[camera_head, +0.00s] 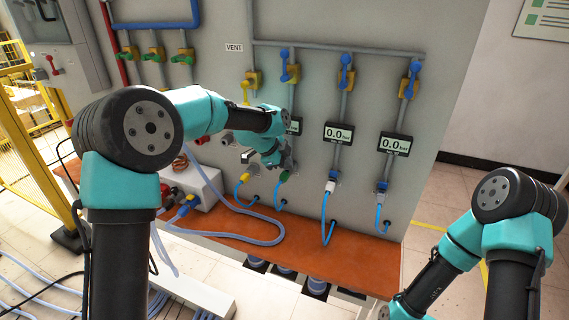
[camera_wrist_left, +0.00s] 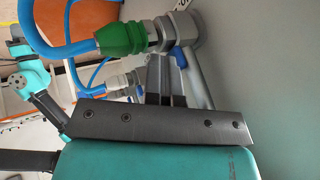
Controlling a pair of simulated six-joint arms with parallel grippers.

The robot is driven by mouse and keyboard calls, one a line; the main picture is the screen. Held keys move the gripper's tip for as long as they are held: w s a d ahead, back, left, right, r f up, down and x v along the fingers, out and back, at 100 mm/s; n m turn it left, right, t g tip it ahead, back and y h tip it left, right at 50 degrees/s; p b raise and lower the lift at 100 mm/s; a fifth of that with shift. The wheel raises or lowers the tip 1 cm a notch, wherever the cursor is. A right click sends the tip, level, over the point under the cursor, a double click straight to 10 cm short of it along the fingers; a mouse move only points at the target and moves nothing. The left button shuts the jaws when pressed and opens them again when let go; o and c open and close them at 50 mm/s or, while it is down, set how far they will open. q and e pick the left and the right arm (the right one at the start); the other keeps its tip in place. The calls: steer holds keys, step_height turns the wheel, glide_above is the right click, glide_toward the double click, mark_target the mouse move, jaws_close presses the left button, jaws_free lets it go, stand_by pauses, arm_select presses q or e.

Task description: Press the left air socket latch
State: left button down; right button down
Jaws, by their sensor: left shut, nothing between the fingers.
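My left gripper (camera_head: 287,164) is at the grey panel, just above a green hose connector (camera_head: 284,177). In the left wrist view the fingers (camera_wrist_left: 168,82) are shut and empty. Their tips reach up beside a grey metal socket (camera_wrist_left: 181,28) that has the green connector plugged into it. A small blue latch (camera_wrist_left: 181,57) sticks out of the socket right by the fingertips. I cannot tell whether they touch it. In the head view the gripper and wrist hide most of this socket. My right arm is at the lower right, with its gripper out of the frame.
A yellow connector (camera_head: 243,178) is left of the green one; white (camera_head: 330,186) and blue (camera_head: 382,186) connectors are to the right. Pressure displays (camera_head: 338,133) are above. Hoses loop over the orange shelf (camera_head: 350,258). A white box (camera_head: 190,187) stands at its left.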

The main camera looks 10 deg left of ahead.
arm_select(q)
steer(key=shift+w+r, duration=0.25)
steer(key=shift+w, duration=0.25)
steer(key=shift+v, duration=0.9)
steer(key=s+v, duration=0.1)
steer(key=v, duration=0.5)
steer(key=shift+s+f, duration=0.1)
steer(key=shift+f, duration=0.05)
